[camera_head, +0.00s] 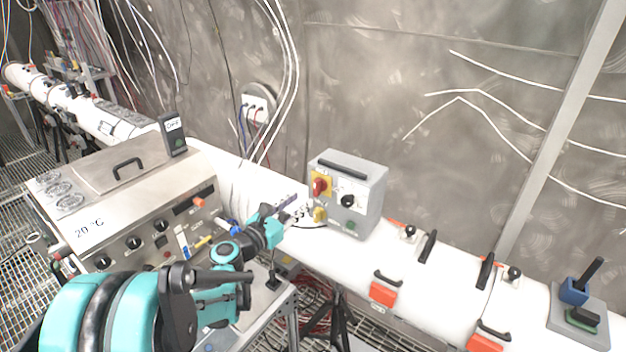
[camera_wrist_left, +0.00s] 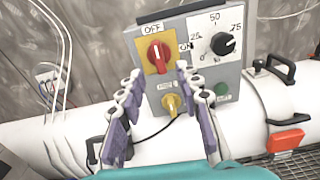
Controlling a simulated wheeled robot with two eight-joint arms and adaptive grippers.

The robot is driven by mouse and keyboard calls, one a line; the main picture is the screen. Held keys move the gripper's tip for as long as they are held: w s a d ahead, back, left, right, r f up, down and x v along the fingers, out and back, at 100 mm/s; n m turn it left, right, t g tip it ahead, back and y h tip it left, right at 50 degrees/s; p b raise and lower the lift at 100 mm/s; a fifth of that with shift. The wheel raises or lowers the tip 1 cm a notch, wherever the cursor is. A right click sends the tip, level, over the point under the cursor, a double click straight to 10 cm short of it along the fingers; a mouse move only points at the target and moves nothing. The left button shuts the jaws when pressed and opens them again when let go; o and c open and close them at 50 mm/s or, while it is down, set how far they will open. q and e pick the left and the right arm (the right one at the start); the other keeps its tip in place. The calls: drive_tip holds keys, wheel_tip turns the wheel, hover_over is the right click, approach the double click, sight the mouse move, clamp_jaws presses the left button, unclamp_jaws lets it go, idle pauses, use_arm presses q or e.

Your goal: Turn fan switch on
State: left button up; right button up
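The grey control box (camera_head: 366,205) stands on the white pipe. Its red rotary switch (camera_head: 320,186) sits on a yellow plate. In the left wrist view the red switch (camera_wrist_left: 158,58) stands about upright, with OFF above it and ON to its right. My left gripper (camera_head: 301,207) is just in front of and left of the box. In the left wrist view its purple-padded fingers (camera_wrist_left: 158,88) are spread with nothing between them, framing the lower front of the box from below the red switch. My right gripper does not show.
A black dial (camera_wrist_left: 223,43) is right of the switch, with a yellow knob (camera_wrist_left: 172,103) and a green button (camera_wrist_left: 221,89) below. A steel oven-like unit (camera_head: 130,195) stands at left. The white pipe (camera_head: 340,256) with orange clamps runs under the box.

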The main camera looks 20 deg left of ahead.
sight(314, 188)
use_arm(q)
drive_tip(key=x, duration=0.7)
drive_tip(key=shift+w+r, duration=0.1)
drive_tip(key=shift+w, duration=0.3)
drive_tip(key=shift+c, duration=0.2)
clamp_jaws()
